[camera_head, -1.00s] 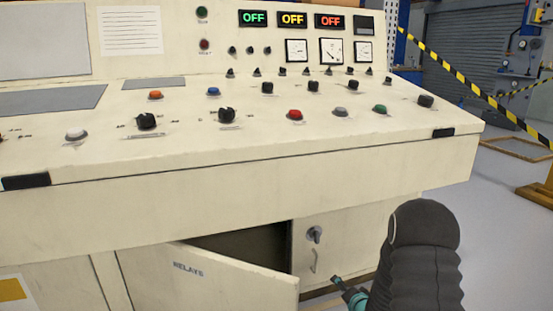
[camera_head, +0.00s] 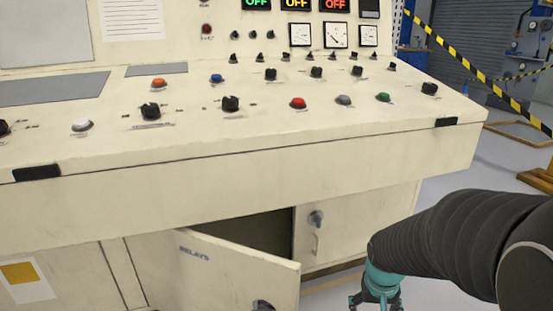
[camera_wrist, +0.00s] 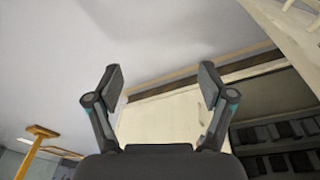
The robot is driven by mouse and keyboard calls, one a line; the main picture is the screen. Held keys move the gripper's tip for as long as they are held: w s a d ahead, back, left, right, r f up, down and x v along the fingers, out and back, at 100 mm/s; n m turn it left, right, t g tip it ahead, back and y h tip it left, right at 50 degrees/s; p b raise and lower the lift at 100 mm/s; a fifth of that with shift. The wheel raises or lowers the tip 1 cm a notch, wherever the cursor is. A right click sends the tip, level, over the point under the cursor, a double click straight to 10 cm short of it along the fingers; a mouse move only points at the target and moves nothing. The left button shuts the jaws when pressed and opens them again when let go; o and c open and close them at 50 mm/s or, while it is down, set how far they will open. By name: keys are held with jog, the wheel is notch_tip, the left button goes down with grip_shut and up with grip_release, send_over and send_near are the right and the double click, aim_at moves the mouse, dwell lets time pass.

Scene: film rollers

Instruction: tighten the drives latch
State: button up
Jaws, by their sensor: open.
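A closed cream cabinet door (camera_head: 345,232) sits low at the right of the console. It carries a round grey latch knob (camera_head: 316,219) with a thin vertical handle (camera_head: 316,244) below it. I cannot read a drives label on it. My gripper (camera_head: 372,304) is low and to the right of this door in the head view, partly cut off by the bottom edge. In the wrist view my gripper (camera_wrist: 161,80) is open, with nothing between its fingers. A cream panel (camera_wrist: 165,118) lies beyond the fingers; the latch does not show clearly there.
The door marked RELAYS (camera_head: 225,268) hangs open left of the closed door, its own knob (camera_head: 262,305) at the bottom edge. The console desk (camera_head: 250,180) overhangs both doors. Free floor (camera_head: 440,170) lies right. A striped barrier (camera_head: 480,75) stands behind.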

jog(key=s+a+r+t+p, duration=0.1)
jog(key=s+a+r, duration=0.1)
jog(key=s+r, duration=0.2)
jog(key=s+a+r+n+t+p, duration=0.1)
jog(key=s+r, duration=0.3)
jog(key=r, duration=0.5)
jog(key=s+a+r+t+y+p, duration=0.1)
jog(key=s+a+r+t+p, duration=0.1)
jog(key=r, duration=0.5)
jog(key=shift+s+a+r+n, duration=0.25)
jog(key=shift+s+a+n, duration=0.15)
jog(key=shift+s+a, duration=0.55)
jog(key=shift+s+d, duration=0.15)
jog(key=shift+d, duration=0.05)
jog(key=shift+c, duration=0.2)
